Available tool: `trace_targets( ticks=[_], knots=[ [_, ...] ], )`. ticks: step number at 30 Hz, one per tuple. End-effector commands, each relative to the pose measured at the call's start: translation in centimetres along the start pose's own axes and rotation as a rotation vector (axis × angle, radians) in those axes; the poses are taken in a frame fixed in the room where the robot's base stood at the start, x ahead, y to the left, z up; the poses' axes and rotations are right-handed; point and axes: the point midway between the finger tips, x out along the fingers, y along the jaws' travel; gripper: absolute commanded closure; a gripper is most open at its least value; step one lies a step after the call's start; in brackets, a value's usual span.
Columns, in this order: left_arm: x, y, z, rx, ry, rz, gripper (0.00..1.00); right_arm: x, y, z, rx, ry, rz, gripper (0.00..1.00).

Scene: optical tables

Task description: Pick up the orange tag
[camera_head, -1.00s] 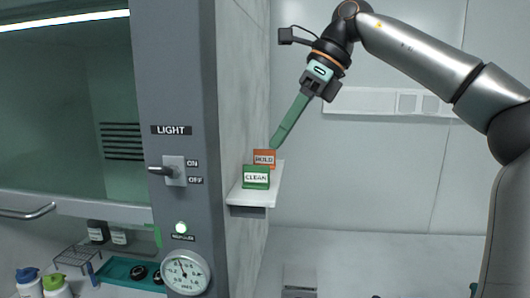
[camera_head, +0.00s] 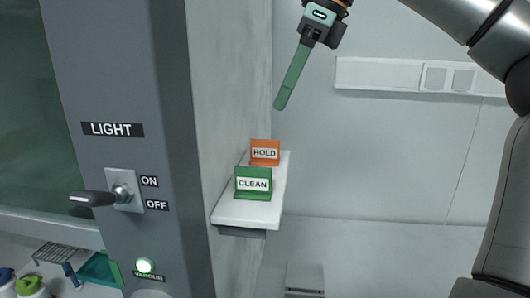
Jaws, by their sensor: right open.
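The orange tag (camera_head: 264,147), labelled HOLD, stands upright on a small white shelf (camera_head: 248,213) fixed to the side wall. A green tag (camera_head: 253,183), labelled CLEAN, stands in front of it on the same shelf and hides part of its lower edge. My right gripper (camera_head: 280,106) points down above and slightly right of the orange tag, apart from it. Its long green fingers are seen nearly edge-on, so the gap between them barely shows; nothing is seen held. My left gripper is not in view.
A grey column with a LIGHT switch (camera_head: 122,194) stands left of the shelf, its lever sticking out. A wall socket strip (camera_head: 405,75) is at the right. The space right of the shelf is clear.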

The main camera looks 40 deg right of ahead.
Motion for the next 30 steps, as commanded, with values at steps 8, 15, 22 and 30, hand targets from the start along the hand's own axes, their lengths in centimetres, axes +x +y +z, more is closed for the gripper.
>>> trace_targets(
  ticks=[8, 15, 22, 30],
  knots=[
    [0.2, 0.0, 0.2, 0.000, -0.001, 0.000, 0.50, 4.3, -0.1, -0.1, 0.001, 0.002, 0.002, 0.57],
    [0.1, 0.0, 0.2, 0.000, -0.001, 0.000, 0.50, 6.4, -0.1, 0.0, 0.001, 0.001, 0.003, 0.57],
    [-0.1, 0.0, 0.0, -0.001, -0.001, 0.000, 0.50, 9.5, -0.1, 0.0, 0.001, 0.001, 0.004, 0.57],
    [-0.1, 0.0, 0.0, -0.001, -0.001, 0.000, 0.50, 10.0, -0.1, 0.0, 0.001, 0.000, 0.001, 0.57]
  ],
)
